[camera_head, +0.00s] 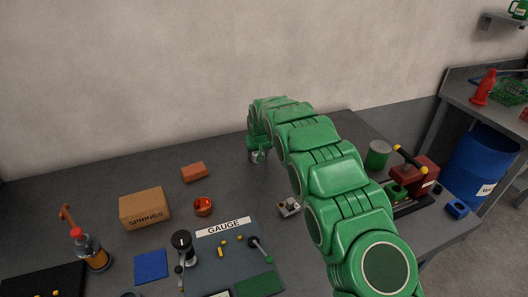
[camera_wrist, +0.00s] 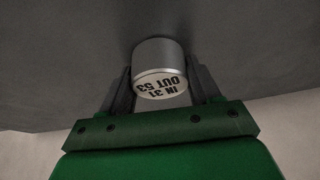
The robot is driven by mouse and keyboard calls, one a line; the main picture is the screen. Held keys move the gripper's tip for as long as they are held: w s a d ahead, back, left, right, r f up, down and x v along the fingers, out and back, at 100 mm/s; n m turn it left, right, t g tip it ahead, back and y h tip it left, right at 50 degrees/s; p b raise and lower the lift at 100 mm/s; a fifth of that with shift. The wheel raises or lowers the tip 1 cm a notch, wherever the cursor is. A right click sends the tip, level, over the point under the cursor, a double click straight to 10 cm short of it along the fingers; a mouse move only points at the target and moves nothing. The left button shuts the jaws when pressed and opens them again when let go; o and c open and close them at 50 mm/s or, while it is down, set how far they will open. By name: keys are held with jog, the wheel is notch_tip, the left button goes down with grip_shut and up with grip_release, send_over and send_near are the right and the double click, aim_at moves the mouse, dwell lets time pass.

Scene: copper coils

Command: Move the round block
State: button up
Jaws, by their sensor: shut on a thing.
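The round block (camera_wrist: 158,54) is a short silver cylinder with a white end face printed "IN 31 OUT 53". In the wrist view it sits between the two dark fingers of my gripper (camera_wrist: 160,80), which is shut on it. In the head view my gripper (camera_head: 257,158) is over the back part of the dark table (camera_head: 100,185), near the wall. There the block is small and mostly hidden by the gripper; I cannot tell whether it touches the table.
A GAUGE board (camera_head: 205,250) lies in front. A green can (camera_head: 378,154) and a dark red machine (camera_head: 416,174) stand right. The back left table is clear.

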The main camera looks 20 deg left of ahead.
aim_at(232, 163)
jog(key=shift+s+a, duration=3.7)
jog(key=shift+s, duration=0.05)
jog(key=o, duration=1.3)
jog(key=shift+c, duration=0.2)
jog(key=shift+r, duration=0.1)
jog(key=v, duration=0.7)
jog(key=shift+r, duration=0.25)
jog(key=shift+s, duration=0.15)
